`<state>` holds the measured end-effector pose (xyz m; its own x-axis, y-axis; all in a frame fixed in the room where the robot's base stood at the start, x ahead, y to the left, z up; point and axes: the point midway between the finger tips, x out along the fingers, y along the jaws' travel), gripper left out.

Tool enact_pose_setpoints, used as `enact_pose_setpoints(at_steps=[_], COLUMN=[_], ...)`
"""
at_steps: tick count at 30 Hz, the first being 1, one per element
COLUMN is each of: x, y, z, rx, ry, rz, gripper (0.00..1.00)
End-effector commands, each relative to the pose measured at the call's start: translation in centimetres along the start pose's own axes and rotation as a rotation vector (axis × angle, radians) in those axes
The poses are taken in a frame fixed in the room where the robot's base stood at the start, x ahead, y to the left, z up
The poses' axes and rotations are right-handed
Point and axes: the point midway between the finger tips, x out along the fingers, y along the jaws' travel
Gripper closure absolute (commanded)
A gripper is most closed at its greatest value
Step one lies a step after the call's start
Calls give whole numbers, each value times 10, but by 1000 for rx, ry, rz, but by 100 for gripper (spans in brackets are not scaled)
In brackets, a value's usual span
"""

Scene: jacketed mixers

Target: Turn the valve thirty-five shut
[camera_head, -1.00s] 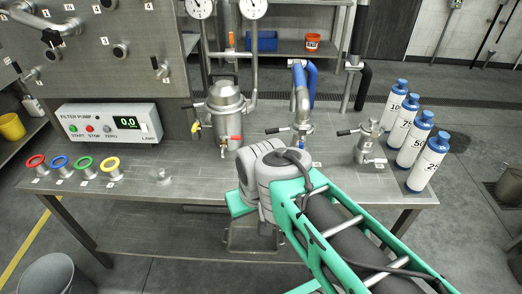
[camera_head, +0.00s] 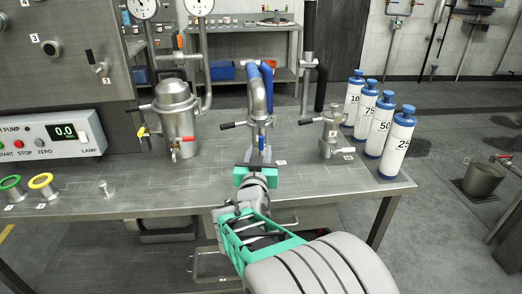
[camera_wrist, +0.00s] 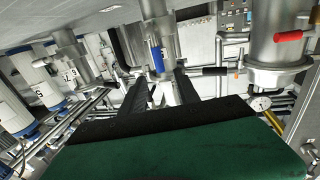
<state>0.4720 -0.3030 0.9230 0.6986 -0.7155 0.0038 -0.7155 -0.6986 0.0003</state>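A steel pipe fitting (camera_head: 258,100) with a blue-sleeved bend stands in the middle of the bench. It has a black-handled lever (camera_head: 233,125) to the left and a small blue handle (camera_head: 261,142) low at its front. My gripper (camera_head: 256,166) is low in front of this fitting. In the wrist view my gripper (camera_wrist: 160,92) has its two dark fingers apart, with the blue handle (camera_wrist: 157,60) ahead in line with the gap. I cannot tell whether the fingers touch it. No label reading thirty-five is legible.
A steel vessel (camera_head: 176,118) with a red-handled valve stands left of the fitting. A smaller steel fitting (camera_head: 331,135) with a black lever and several white bottles (camera_head: 379,128) with blue caps stand right. The control box (camera_head: 50,135) is far left.

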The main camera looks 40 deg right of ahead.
Motion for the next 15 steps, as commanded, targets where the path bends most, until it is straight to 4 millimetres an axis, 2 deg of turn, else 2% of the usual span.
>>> enact_pose_setpoints(at_steps=[3,7,10,15], x=[25,48,58,61], y=[2,1,0,0], z=[-1,0,-1,-1], rx=[-1,0,0,-1], ry=[-3,-4,-3,-3], rz=[4,2,0,-2], gripper=[62,62,62,62])
